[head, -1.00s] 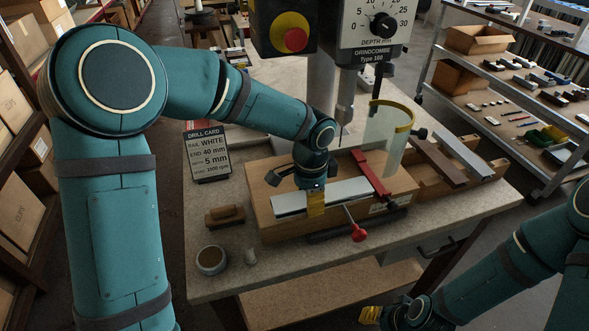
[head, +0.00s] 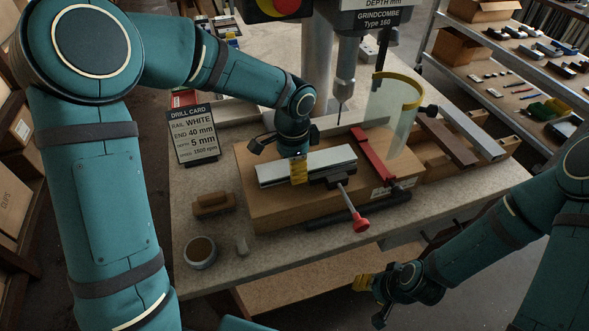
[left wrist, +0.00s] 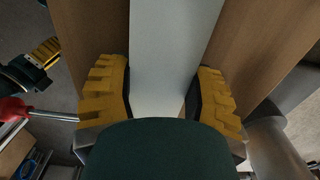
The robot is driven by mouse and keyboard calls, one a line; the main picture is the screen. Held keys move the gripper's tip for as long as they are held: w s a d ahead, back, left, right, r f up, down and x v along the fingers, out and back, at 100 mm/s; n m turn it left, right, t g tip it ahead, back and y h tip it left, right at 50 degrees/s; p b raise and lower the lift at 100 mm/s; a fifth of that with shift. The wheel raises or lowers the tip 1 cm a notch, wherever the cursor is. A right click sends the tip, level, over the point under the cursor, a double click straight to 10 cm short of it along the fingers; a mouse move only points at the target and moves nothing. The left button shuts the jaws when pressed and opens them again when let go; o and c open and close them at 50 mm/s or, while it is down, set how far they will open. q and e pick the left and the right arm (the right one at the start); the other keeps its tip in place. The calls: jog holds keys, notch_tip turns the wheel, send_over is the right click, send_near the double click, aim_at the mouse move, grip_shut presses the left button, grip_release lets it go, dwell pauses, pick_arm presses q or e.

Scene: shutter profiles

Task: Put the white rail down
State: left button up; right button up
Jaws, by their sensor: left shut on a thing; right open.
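The white rail (head: 325,159) lies lengthwise over the wooden drilling board (head: 275,205) below the drill. Its right end is close to the red bar (head: 371,156). I cannot tell whether its underside touches the board. My left gripper (head: 299,170) is shut on the rail near its middle, with yellow fingers across its sides. In the left wrist view the rail (left wrist: 172,60) runs between the two yellow fingers (left wrist: 165,95), with brown wood on both sides. My right gripper (head: 364,282) is open and empty, low in front of the table.
The red-knobbed clamp handle (head: 360,223) sticks out at the board's front. The drill bit (head: 339,112) and clear guard (head: 393,115) stand behind. A drill card (head: 195,135), brush (head: 212,204) and round pot (head: 200,252) are left. A wooden tray (head: 440,165) holds other rails at right.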

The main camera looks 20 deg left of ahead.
pick_arm(q)
jog(key=shift+d, duration=0.1)
jog(key=shift+a, duration=0.25)
jog(key=shift+f, duration=0.15)
jog(key=o, duration=1.2)
jog(key=shift+r, duration=0.45)
notch_tip(320, 180, up, 7)
jog(key=shift+f+p, duration=0.1)
jog(key=shift+p, duration=0.75)
